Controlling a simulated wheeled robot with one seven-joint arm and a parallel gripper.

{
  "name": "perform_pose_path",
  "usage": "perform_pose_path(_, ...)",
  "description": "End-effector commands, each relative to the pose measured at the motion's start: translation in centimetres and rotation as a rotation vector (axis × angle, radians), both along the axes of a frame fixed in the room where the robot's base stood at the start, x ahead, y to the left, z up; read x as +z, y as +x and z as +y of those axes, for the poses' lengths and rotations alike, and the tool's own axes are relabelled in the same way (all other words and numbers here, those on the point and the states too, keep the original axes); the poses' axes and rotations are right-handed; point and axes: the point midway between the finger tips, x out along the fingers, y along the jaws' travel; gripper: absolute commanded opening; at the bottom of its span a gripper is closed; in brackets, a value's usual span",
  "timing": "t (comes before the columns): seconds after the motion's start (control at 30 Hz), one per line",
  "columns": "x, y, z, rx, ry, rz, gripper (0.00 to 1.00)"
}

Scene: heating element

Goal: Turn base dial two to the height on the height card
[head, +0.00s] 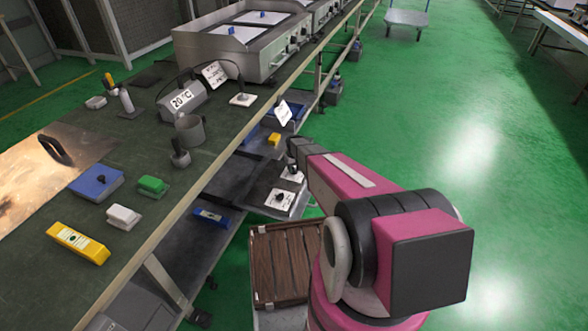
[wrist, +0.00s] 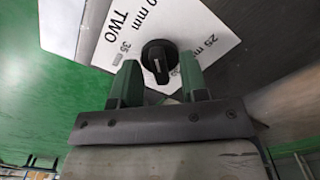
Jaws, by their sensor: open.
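Base dial two (wrist: 159,57) is a round black knob with a pale pointer line. Its white plate (wrist: 215,48) reads "TWO", with mm marks partly hidden or cut off. My gripper (wrist: 159,68) is open, with one green finger on each side of the knob in the picture; I cannot tell whether they touch it. In the head view my gripper (head: 293,156) is at the lower shelf, by two white dial plates (head: 280,199). A tilted white card (head: 283,113) stands farther back on that shelf; its writing is unreadable, and I cannot tell whether it is the height card.
The dark workbench (head: 150,215) runs along the left, its edge above the lower shelf. It holds a 20°C display (head: 181,99), a metal cup (head: 190,130) and several coloured blocks. A slatted wooden crate (head: 284,262) lies near my base.

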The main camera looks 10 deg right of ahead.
Motion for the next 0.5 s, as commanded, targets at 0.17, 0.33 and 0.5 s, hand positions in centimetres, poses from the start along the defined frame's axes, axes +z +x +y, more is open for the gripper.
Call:
perform_pose_path(0.17, 0.03, 0.00, 0.00, 0.000, 0.000, 0.000, 0.11)
perform_pose_path(0.33, 0.04, 0.00, 0.00, 0.000, 0.000, 0.000, 0.00)
perform_pose_path(0.5, 0.05, 0.00, 0.00, -0.014, 0.000, 0.000, 0.00)
